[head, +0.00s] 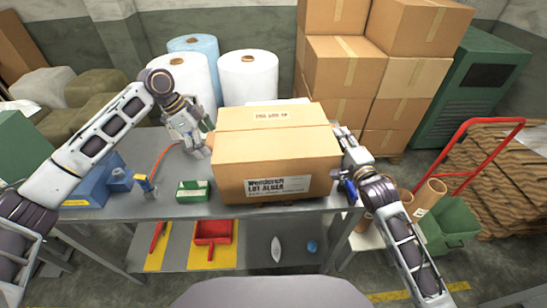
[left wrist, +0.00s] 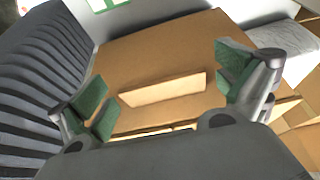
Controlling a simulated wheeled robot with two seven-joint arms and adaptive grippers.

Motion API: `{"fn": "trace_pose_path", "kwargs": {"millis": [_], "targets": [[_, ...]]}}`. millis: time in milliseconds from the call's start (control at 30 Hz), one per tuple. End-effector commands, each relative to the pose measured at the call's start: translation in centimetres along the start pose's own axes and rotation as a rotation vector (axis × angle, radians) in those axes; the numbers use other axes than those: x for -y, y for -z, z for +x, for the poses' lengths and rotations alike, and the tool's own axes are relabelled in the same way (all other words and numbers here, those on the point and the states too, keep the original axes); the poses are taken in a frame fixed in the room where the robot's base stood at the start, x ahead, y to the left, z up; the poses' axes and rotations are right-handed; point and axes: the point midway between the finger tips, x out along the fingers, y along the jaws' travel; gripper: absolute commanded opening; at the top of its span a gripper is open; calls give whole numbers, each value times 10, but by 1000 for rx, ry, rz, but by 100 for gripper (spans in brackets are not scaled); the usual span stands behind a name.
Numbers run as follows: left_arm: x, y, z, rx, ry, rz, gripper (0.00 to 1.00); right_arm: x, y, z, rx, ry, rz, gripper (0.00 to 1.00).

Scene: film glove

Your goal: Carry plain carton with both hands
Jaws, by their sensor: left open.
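The plain carton (head: 270,170) is a large brown taped box with a printed label, level at the front right of the grey table (head: 125,208). My left gripper (head: 207,143) is at its left side. In the left wrist view, its green-padded fingers (left wrist: 165,95) are open, apart, facing the carton's side (left wrist: 160,50), with a pale slot-shaped patch between them. My right gripper (head: 342,152) is at the carton's right side; its fingertips are mostly hidden, so its grip cannot be told. I cannot tell whether the carton is touching the tabletop all along.
A small green box (head: 193,191) and a blue tool holder (head: 90,185) lie left of the carton. White film rolls (head: 248,78) and stacked boxes (head: 343,65) stand behind. A red hand truck (head: 470,150) and green bin (head: 452,222) are at right.

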Motion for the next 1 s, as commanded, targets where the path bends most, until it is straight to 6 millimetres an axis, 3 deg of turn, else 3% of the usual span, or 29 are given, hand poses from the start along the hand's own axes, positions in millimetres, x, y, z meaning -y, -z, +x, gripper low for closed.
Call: {"fn": "trace_pose_path", "kwargs": {"millis": [267,500,733,1000], "targets": [[0,0,0,0,0,0,99,0,0,0,0,0,0,30],[0,0,0,0,0,0,68,0,0,0,0,0,0,0],[0,0,0,0,0,0,38,0,0,0,0,-1,0,0],[0,0,0,-1,2,1,37,1,0,0,0,1,0,0]]}}
